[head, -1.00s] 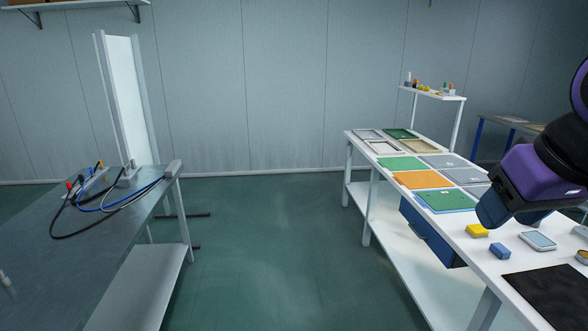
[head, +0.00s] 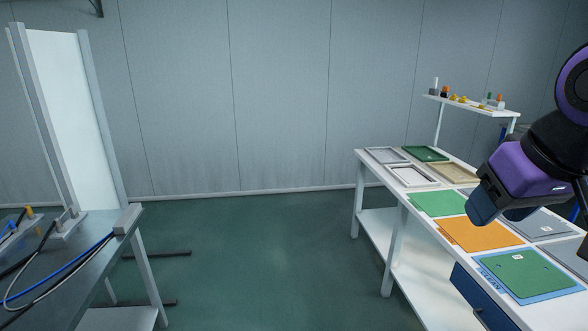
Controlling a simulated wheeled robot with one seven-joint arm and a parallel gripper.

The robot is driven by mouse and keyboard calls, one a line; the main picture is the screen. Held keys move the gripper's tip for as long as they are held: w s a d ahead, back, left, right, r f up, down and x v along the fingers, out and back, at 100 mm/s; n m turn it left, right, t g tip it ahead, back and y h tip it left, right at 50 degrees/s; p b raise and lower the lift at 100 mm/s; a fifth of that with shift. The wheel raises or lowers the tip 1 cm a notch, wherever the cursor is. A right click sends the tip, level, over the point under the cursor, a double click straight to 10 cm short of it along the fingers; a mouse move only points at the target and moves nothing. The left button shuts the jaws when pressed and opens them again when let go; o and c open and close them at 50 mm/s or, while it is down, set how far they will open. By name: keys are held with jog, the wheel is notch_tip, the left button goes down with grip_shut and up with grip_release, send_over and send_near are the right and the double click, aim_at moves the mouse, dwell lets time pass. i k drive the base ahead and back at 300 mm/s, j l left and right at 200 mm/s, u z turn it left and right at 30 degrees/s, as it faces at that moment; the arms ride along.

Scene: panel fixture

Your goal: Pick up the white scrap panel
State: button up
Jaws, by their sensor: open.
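A tall white panel (head: 68,122) stands upright between two grey posts at the left, behind the grey bench; I cannot tell whether it is the scrap panel. No other loose white panel is clear to me. My gripper (head: 498,208) is at the right of the head view, in front of the white table, far from the tall panel. Its jaws are open, and I see nothing held in them. It hides part of the table behind it.
The white table (head: 415,235) carries green, orange and grey panels, with shallow trays (head: 412,175) at its far end. A small shelf (head: 470,105) holds small parts. Cables lie on the grey bench (head: 60,270). The green floor (head: 270,265) between is clear.

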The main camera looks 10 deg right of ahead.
aim_at(410, 175)
jog(key=i, duration=1.8)
jog(key=i+j+z, duration=0.1)
jog(key=i+z, duration=0.25)
jog(key=i, duration=0.25)
jog(key=i+j+z, duration=0.35)
jog(key=i, duration=0.2)
jog(key=i+j+z, duration=0.35)
jog(key=i, duration=0.2)
jog(key=i+j+z, duration=0.8)
jog(key=j, duration=0.25)
jog(key=k+l, duration=0.05)
jog(key=k, duration=0.05)
